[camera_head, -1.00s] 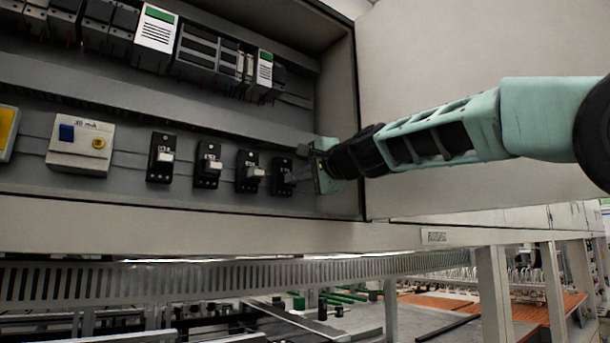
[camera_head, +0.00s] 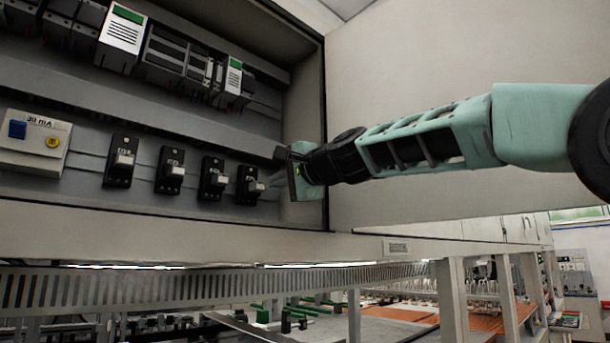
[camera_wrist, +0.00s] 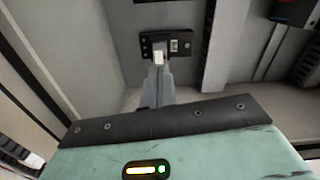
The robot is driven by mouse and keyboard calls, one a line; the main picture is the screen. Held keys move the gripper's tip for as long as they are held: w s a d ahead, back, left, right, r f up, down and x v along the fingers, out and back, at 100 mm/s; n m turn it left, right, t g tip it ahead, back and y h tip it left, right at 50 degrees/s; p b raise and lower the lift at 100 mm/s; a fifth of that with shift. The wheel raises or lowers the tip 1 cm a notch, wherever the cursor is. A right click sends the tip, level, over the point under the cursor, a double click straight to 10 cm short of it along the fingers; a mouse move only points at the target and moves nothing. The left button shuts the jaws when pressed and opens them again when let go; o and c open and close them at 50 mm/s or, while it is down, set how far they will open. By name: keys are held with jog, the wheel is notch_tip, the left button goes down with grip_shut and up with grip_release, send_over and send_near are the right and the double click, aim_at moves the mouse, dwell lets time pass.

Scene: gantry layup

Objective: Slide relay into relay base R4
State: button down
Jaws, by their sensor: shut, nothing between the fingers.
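A row of black relay bases is on the lower rail of the cabinet in the head view, each with a pale block on its front; their labels are too small to read. The rightmost base (camera_head: 248,185) is closest to my gripper (camera_head: 268,182). In the wrist view a black base (camera_wrist: 181,45) is straight ahead, with a small white block (camera_wrist: 158,57) at its front. My gripper (camera_wrist: 158,82) is shut and empty, its fingertips pointing at that block. I cannot tell whether they touch it. No loose relay shows in the fingers.
A white 30 mA unit (camera_head: 34,142) is left of the bases. Terminal modules (camera_head: 175,55) fill the upper rail, above a grey duct (camera_head: 140,112). The cabinet's right side wall (camera_head: 306,110) is close to my gripper, and its lower edge (camera_head: 200,232) runs below.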

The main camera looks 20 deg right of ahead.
jog(key=b+v, duration=0.9)
jog(key=v, duration=0.7)
jog(key=shift+b, duration=0.35)
